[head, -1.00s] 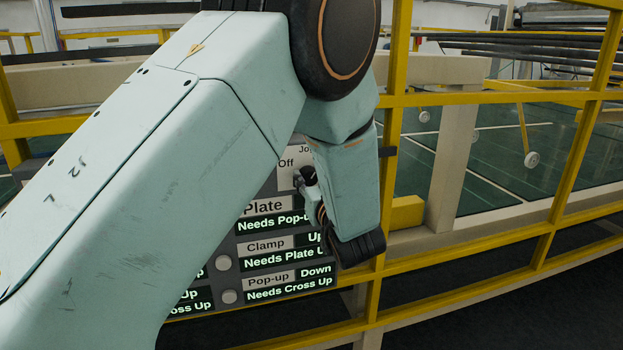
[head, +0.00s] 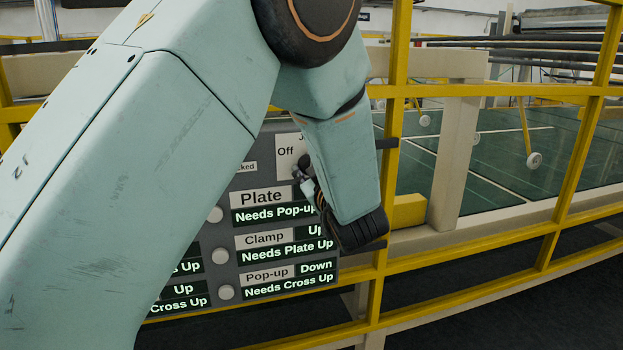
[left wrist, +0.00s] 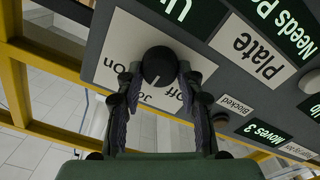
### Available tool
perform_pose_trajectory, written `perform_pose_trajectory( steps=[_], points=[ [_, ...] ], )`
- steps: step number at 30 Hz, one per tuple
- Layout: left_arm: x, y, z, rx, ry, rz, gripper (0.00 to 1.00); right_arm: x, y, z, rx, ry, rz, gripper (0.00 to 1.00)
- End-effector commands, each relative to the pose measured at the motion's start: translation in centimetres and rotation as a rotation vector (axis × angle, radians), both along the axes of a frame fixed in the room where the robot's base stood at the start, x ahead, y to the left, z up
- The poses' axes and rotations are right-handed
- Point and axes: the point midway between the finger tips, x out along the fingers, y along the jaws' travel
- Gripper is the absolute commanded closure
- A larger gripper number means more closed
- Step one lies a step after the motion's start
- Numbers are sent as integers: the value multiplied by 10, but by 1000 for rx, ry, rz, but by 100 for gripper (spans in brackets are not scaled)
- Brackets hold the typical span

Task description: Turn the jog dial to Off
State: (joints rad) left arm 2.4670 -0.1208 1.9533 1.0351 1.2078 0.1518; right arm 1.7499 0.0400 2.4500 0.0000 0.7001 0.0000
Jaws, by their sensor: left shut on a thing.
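The jog dial (left wrist: 160,66) is a round black knob with a white mark, on a white label plate (left wrist: 122,62) with "On" and "Off" in the left wrist view. The mark points to the bottom of that picture, between the two words. My left gripper (left wrist: 160,78) has a dark finger on either side of the knob and is shut on it. In the head view my left gripper (head: 304,180) is at the panel below "Off" (head: 286,152), and my wrist hides most of the dial and its plate. My right gripper is in neither view.
The grey panel (head: 225,228) carries Plate, Clamp and Pop-up displays with round pale buttons (head: 221,256) beside them. A yellow fence (head: 397,110) stands right beside the panel. Behind it are a beige post (head: 455,150) and a green floor.

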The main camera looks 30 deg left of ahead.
Motion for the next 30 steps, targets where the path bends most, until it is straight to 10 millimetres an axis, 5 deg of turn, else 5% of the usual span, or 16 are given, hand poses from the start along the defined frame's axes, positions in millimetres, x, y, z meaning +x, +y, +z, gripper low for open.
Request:
perform_pose_trajectory(
  steps=[15,30],
  points=[
    [0,1,-4,-300,-358,-2,94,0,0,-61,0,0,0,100],
    [-1,1,-1,-445,-528,-4,94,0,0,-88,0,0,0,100]
  ],
)
